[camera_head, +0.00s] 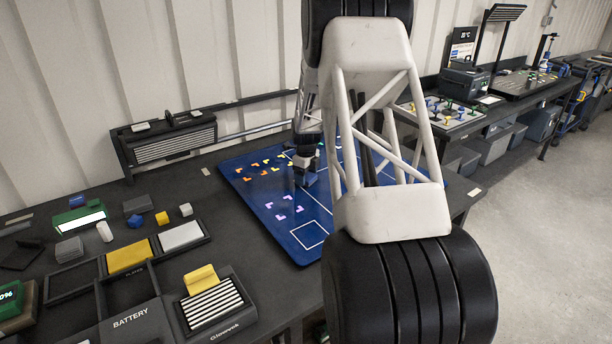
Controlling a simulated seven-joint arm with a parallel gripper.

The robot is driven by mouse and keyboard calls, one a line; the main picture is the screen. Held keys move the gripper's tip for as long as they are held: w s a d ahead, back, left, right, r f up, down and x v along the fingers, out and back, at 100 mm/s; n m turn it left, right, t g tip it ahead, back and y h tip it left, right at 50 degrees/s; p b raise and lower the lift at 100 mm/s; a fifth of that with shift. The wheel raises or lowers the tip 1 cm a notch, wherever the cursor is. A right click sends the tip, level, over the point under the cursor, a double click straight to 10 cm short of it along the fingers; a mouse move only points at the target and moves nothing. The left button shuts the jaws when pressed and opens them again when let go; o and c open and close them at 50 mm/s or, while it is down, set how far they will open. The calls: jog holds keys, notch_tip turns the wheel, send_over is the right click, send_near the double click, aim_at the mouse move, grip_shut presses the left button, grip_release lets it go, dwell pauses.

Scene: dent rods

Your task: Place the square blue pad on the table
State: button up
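My gripper (305,172) is small and far off in the head view, pointing down over the large blue mat (268,211) on the dark table. A small blue flat piece (310,179) shows at its fingertips and may be the square blue pad. I cannot tell whether the fingers are closed on it or whether it touches the mat. The dark table (178,190) has bare surface left of the mat. My white truss-like arm link covers the right part of the mat.
Yellow and orange marks and purple marks (286,208) lie on the mat. Small blocks, including a blue one (136,221) and a yellow one (162,218), stand at the left. A battery tray (130,318) and a slotted box (212,303) are in front.

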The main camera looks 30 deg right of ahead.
jog(key=o, duration=0.3)
jog(key=shift+r, duration=0.1)
notch_tip(320, 180, up, 12)
dwell(0.8)
dwell(0.5)
